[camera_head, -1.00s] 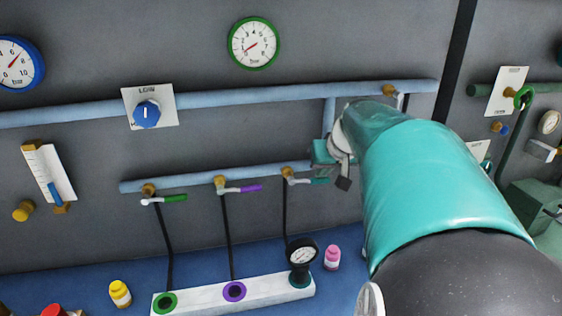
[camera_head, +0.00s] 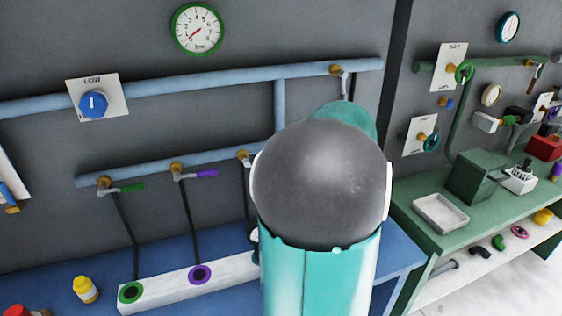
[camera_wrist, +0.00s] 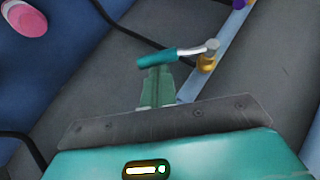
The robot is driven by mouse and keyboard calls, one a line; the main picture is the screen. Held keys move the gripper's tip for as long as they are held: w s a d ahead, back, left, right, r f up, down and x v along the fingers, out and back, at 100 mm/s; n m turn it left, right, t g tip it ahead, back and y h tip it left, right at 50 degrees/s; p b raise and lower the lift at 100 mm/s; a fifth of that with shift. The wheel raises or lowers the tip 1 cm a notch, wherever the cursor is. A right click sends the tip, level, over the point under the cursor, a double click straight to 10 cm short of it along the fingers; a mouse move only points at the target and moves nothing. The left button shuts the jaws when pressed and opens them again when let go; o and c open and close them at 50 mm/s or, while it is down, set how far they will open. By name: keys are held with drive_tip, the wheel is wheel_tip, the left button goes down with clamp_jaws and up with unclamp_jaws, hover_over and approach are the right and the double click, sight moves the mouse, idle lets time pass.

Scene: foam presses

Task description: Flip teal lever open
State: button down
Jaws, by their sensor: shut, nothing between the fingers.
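The teal lever (camera_wrist: 172,57) shows in the wrist view, a teal handle on a silver arm at a brass valve (camera_wrist: 207,63) on the blue pipe. My gripper (camera_wrist: 156,72) is shut and empty. In the head view my arm hides the teal handle and my gripper. Only the brass fitting (camera_head: 243,155) shows beside my arm.
A green lever (camera_head: 130,187) and a purple lever (camera_head: 207,173) hang on the same pipe to the left. A white block (camera_head: 170,290) stands below on the blue bench. A pink bottle (camera_wrist: 22,18) shows in the wrist view. A green bench (camera_head: 420,225) is at right.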

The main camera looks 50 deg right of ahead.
drive_tip(key=w+a+f+m+t+y, duration=0.2)
drive_tip(key=a+f+t+y, duration=0.1)
drive_tip(key=f+t, duration=0.1)
drive_tip(key=shift+w+a+f+y, duration=0.15)
drive_tip(key=shift+a+f+y, duration=0.15)
drive_tip(key=shift+f, duration=0.25)
idle(0.7)
